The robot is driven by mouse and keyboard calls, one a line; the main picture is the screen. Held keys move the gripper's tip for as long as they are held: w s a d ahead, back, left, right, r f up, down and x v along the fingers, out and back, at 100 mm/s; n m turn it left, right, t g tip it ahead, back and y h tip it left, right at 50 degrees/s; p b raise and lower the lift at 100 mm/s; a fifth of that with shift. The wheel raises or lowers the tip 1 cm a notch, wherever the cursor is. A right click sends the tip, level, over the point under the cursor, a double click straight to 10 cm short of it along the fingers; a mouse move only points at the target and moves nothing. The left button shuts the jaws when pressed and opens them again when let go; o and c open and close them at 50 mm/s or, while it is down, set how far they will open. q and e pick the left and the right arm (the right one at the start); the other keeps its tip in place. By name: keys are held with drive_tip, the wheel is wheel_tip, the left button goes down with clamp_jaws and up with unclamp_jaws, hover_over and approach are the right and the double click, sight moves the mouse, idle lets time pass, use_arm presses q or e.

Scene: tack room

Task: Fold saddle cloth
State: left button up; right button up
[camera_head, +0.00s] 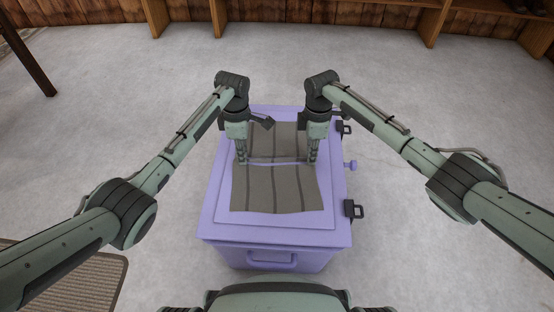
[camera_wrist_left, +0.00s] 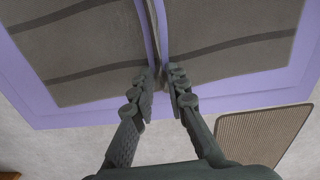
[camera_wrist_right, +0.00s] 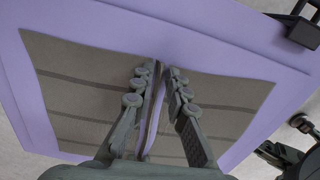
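The grey saddle cloth (camera_head: 275,190) with darker stripes lies on the lavender trunk's lid. Its two panels lie on either side of a narrow band across the middle, where lavender shows. My left gripper (camera_head: 241,161) points down at the left end of this band, and my right gripper (camera_head: 313,161) at its right end. In the left wrist view the fingers (camera_wrist_left: 161,75) stand on both sides of a thin grey ridge. In the right wrist view the fingers (camera_wrist_right: 160,70) straddle the narrow band. Both finger gaps are narrow; contact at the tips is unclear.
The lavender trunk (camera_head: 270,229) stands on open grey floor, with dark brackets (camera_head: 353,209) on its right side and a front handle (camera_head: 271,258). A ribbed brown mat (camera_head: 85,283) lies at the lower left. Wooden shelving (camera_head: 432,22) lines the back wall.

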use_arm(q)
drive_tip(key=shift+f, duration=0.2)
clamp_jaws()
use_arm(e)
drive_tip(key=shift+f, duration=0.2)
clamp_jaws()
use_arm(q)
drive_tip(key=shift+s+f, duration=0.1)
use_arm(e)
drive_tip(key=shift+s, duration=0.1)
idle(0.4)
